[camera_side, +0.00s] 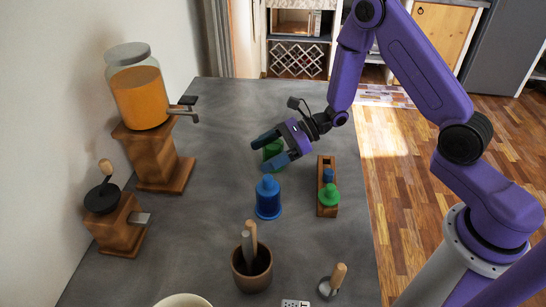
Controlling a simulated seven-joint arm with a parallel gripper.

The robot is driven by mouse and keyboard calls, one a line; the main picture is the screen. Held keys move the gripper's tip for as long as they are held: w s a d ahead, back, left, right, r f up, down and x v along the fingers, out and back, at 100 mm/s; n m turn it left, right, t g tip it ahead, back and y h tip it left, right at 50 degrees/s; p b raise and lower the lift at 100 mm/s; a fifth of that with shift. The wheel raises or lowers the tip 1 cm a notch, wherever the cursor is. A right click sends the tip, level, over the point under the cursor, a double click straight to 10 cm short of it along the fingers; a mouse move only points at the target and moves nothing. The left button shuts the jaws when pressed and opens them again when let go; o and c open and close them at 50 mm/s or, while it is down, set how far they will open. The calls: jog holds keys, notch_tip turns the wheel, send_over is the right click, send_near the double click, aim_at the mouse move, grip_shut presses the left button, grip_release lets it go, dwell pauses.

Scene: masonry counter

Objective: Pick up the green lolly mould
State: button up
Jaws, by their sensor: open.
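A green lolly mould (273,149) stands on the grey counter near the middle, partly hidden by my gripper. My gripper (261,156) comes in from the right and is open. Its two blue fingers lie on either side of the green mould in the picture. I cannot tell whether they touch it or are still above it. A similar blue mould (268,199) stands upright nearer the camera, apart from the fingers.
A wooden holder (327,164) with a blue piece and a green piece (329,195) stands to the right. A wooden mortar (251,275) with a pestle is in front. An orange-filled dispenser (140,95) and a grinder (115,225) stand left. The far counter is clear.

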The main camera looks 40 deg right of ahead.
jog(key=c, duration=1.1)
jog(key=shift+r, duration=0.15)
